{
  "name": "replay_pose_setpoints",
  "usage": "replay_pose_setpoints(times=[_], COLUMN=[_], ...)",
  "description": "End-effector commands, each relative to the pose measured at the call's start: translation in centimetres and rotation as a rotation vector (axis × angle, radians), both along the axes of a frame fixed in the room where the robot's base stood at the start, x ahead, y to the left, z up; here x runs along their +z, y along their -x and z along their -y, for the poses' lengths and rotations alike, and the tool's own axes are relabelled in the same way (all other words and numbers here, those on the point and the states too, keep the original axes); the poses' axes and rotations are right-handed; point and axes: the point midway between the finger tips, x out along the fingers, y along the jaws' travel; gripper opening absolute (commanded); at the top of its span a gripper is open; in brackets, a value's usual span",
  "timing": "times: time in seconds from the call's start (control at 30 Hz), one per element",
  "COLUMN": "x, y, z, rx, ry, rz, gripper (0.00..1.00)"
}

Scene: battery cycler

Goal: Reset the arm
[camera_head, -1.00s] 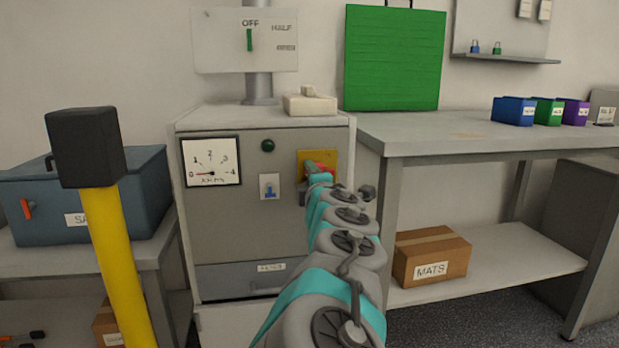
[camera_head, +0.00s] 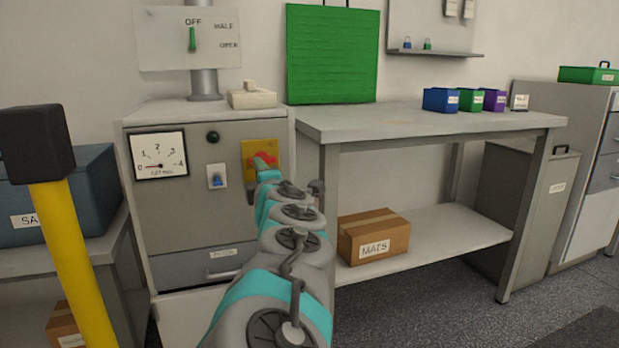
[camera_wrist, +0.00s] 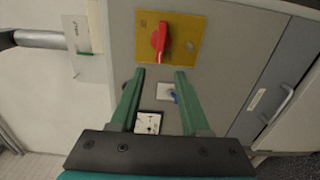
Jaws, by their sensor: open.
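My gripper (camera_wrist: 160,75) is open and empty in the wrist view, its two green fingers apart. They point at the front of a grey cabinet (camera_wrist: 215,60). A red rotary switch (camera_wrist: 159,40) on a yellow plate (camera_wrist: 184,45) lies just beyond the fingertips. In the head view my arm reaches up to the cabinet (camera_head: 180,237), and its end is in front of the yellow plate (camera_head: 249,149), covering part of it. The red switch (camera_head: 265,159) shows just above my arm's end. The gripper fingers cannot be made out in the head view.
A gauge (camera_head: 158,155) and a small blue switch (camera_head: 216,180) sit left of the yellow plate. A grey bench (camera_head: 430,122) stands right, with a MATS box (camera_head: 373,236) on its lower shelf. A black-topped yellow post (camera_head: 80,265) stands near left. Floor is open at right.

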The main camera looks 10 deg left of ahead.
Motion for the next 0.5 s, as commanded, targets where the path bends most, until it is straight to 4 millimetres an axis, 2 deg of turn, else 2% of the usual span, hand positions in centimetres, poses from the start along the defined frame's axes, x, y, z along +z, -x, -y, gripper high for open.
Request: replay_pose_setpoints(times=[0.07,0.17,0.27,0.33,0.5], x=[0.2,0.8,1.6,1.8,0.4], y=[-0.4,-1.7,-3.4,-4.3,-4.8], z=[0.7,3.6,9.0,13.7,25.3], rx=[-0.017,-0.086,-0.208,-0.315,-0.583], ry=[-0.017,-0.078,-0.179,-0.266,-0.498], rz=[-0.007,-0.036,-0.087,-0.133,-0.275], gripper=[0.46,0.46,0.46,0.46,0.46])
